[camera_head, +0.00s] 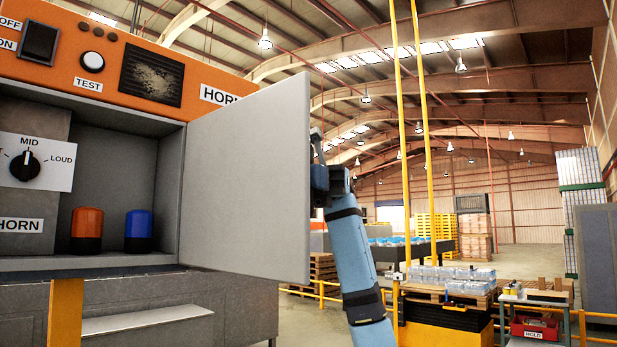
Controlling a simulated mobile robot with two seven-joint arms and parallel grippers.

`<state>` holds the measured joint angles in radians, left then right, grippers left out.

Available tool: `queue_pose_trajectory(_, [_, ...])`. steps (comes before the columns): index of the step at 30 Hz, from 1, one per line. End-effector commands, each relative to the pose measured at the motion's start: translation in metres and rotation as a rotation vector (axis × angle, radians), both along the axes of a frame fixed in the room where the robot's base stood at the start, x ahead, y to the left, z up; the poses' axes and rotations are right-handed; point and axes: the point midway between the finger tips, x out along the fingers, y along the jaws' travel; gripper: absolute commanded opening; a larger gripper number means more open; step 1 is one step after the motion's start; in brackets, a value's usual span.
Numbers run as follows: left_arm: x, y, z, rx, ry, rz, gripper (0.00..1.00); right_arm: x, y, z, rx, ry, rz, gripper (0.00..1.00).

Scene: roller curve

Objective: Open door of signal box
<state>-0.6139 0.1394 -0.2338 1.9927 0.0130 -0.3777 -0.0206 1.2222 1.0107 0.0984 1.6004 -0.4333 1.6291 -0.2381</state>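The signal box (120,45) stands at the left with an orange upper panel and a grey open compartment. Its flat grey door (250,180) is swung out from the compartment's right edge, so the inside shows. My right gripper (318,172) is at the door's free right edge, on its far side. The door hides part of the fingers, so I cannot tell whether they grip or only touch it. My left gripper does not show.
Inside the box are an orange cylinder (87,229), a blue cylinder (138,231) and a volume dial (25,166). A yellow post (65,312) stands in front. Loaded pallets (450,285) and a small workbench (535,305) stand at the right.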

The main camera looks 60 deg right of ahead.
Motion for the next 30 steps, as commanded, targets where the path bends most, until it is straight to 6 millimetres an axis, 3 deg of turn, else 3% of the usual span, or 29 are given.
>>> queue_pose_trajectory(1, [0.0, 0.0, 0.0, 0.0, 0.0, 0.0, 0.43, 0.0, 0.0, 0.0, -0.001, 0.001, 0.0, 0.23])
queue_pose_trajectory(4, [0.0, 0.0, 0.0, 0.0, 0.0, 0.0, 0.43, 0.0, 0.0, 0.0, -0.001, 0.001, 0.0, 0.44])
queue_pose_trajectory(16, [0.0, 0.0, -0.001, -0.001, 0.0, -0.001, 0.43, 0.001, -0.01, 0.0, 0.001, 0.0, 0.0, 0.44])
queue_pose_trajectory(30, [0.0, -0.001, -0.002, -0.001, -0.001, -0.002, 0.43, 0.013, -0.108, 0.001, 0.003, 0.0, -0.001, 0.44])
